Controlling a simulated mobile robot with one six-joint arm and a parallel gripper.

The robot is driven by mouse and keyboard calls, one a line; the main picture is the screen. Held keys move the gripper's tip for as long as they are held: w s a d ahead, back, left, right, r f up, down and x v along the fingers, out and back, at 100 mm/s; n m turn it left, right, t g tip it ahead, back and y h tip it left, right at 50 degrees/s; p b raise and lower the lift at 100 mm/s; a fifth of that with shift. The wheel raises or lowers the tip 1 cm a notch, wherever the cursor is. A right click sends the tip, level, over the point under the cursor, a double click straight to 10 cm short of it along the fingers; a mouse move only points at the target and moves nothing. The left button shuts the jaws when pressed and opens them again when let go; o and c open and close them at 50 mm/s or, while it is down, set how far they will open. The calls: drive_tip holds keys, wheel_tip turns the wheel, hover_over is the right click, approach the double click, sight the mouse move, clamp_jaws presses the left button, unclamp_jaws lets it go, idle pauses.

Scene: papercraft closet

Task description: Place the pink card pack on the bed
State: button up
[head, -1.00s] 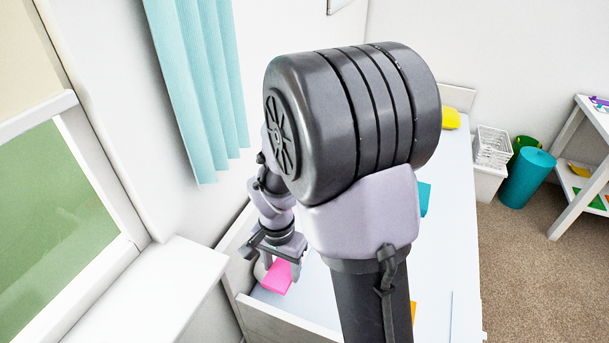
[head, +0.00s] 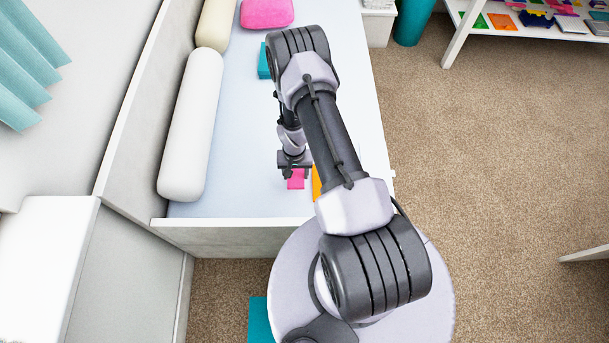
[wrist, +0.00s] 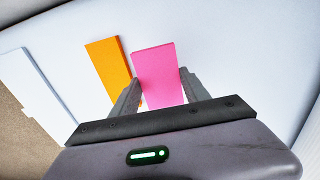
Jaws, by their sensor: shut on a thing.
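The pink card pack (wrist: 158,75) is between the two fingers of my gripper (wrist: 160,92) in the wrist view, and the fingers are shut on it. In the head view the pink card pack (head: 296,179) shows just below my gripper (head: 294,168), over the near part of the bed (head: 240,180). The bed has a pale blue-white surface. I cannot tell whether the pack touches it. An orange pack (head: 316,184) lies on the bed just right of the pink one, and this orange pack also shows in the wrist view (wrist: 108,68).
A white bolster (head: 192,125) lies along the bed's left side, with a cream one (head: 216,22) beyond it. A pink cushion (head: 267,12) and a teal item (head: 264,62) lie farther up the bed. The low footboard (head: 235,238) edges the near end. A shelf (head: 470,30) stands far right.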

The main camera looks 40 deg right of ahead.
sight(296, 180)
drive_tip(key=shift+f+b, duration=1.15)
drive_tip(key=shift+f, duration=1.7)
drive_tip(key=o, duration=1.4)
drive_tip(key=shift+r, duration=0.1)
